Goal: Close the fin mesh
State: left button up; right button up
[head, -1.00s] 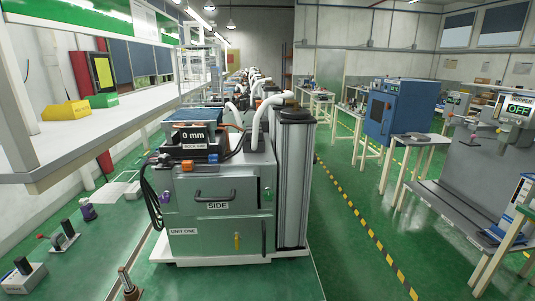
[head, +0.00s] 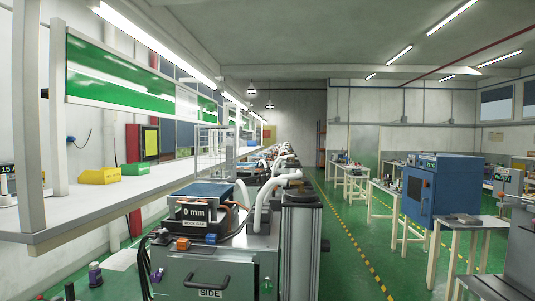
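A grey-green machine cabinet (head: 182,266) stands low in the middle of the head view, its lower part cut off by the bottom edge. On its top sits a dark box with a display (head: 193,212) reading "0 mm". Its front has a dark handle (head: 207,280) above a label reading "SIDE". A tall silver column (head: 302,255) with a dark cap stands at its right, beside a white hose (head: 258,190). I cannot pick out a part that is clearly the fin mesh, nor tell whether it is open or closed. Neither of my grippers is in view.
A long white bench (head: 90,205) with a yellow bin (head: 98,176) and a green bin (head: 135,169) runs along the left. A blue cabinet (head: 441,190) stands on a table at the right. Green floor with a yellow-black stripe (head: 362,256) lies open between.

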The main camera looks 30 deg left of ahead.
aim_at(228, 153)
jog(key=i+l+z, duration=0.25)
jog(key=i+l, duration=0.15)
jog(key=i+l+z, duration=0.2)
jog(key=i, duration=0.3)
jog(key=i+l+z, duration=0.25)
jog(key=i, duration=0.25)
jog(key=i+j+u, duration=0.1)
jog(key=i+u, duration=0.7)
jog(key=i+l+u, duration=0.15)
jog(key=i+u, duration=0.25)
jog(key=i+l+u, duration=0.25)
jog(key=u, duration=0.15)
jog(key=i+u, duration=0.25)
jog(key=u, duration=0.2)
jog(key=i+u, duration=0.3)
jog(key=u, duration=0.15)
jog(key=i+u, duration=0.25)
jog(key=u, duration=0.25)
jog(key=i+l+u, duration=0.2)
jog(key=u, duration=0.25)
jog(key=i+l+u, duration=0.15)
jog(key=l+u, duration=0.3)
jog(key=i+l+u, duration=0.15)
jog(key=u, duration=0.3)
jog(key=l+u, duration=0.45)
jog(key=i+l, duration=0.05)
